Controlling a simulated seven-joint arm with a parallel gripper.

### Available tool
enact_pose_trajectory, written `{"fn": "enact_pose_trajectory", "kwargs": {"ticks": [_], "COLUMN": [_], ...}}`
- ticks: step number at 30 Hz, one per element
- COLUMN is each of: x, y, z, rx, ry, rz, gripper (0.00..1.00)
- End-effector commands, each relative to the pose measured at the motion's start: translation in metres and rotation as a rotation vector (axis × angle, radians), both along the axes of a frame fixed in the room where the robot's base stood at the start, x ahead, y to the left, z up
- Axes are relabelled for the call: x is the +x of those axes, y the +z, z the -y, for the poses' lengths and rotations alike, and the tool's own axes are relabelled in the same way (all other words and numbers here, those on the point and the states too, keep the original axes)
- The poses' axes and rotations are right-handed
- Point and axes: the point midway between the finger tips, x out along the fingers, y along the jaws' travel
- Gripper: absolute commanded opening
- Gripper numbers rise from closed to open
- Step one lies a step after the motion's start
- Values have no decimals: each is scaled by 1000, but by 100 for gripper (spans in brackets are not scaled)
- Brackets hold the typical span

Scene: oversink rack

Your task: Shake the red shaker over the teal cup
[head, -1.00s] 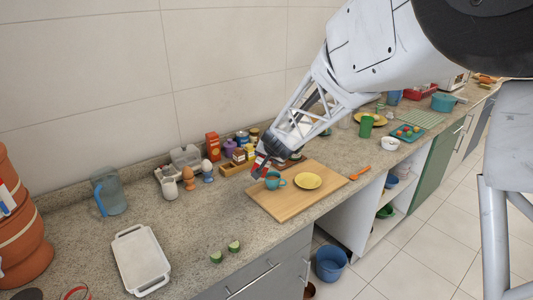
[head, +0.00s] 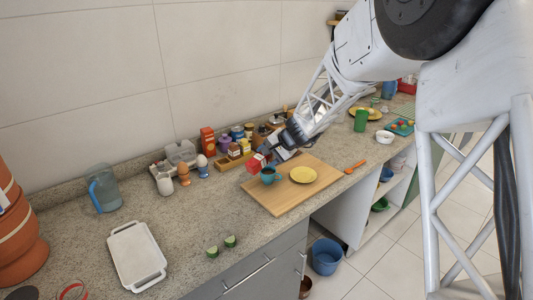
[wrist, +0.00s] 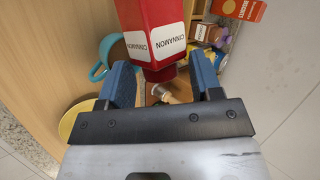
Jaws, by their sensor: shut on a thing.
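My gripper (head: 268,156) is shut on the red shaker (head: 256,163), which carries white labels reading CINNAMON. In the wrist view the shaker (wrist: 155,22) sits at the far end of the blue fingers (wrist: 160,82), tilted. The teal cup (head: 268,178) stands upright on the wooden board. The shaker is just above the cup's rim and slightly left of it in the head view. In the wrist view the cup (wrist: 104,58) is partly hidden behind the shaker and a finger. I cannot tell whether they touch.
A yellow plate (head: 304,174) lies on the cutting board (head: 292,203), right of the cup. Spice jars in a wooden rack (head: 231,162), a red-orange box (head: 208,141) and egg cups (head: 184,175) stand behind and left.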

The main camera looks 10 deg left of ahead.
Motion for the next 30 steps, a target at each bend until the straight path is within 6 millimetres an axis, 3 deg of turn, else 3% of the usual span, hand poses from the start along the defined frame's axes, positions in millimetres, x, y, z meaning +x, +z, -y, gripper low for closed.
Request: {"fn": "enact_pose_trajectory", "kwargs": {"ticks": [18, 30], "x": [8, 9], "y": [-14, -16], "z": [6, 7], "rx": [295, 351], "ry": [-1, -1], "rz": [-363, -432], "gripper": [32, 32]}}
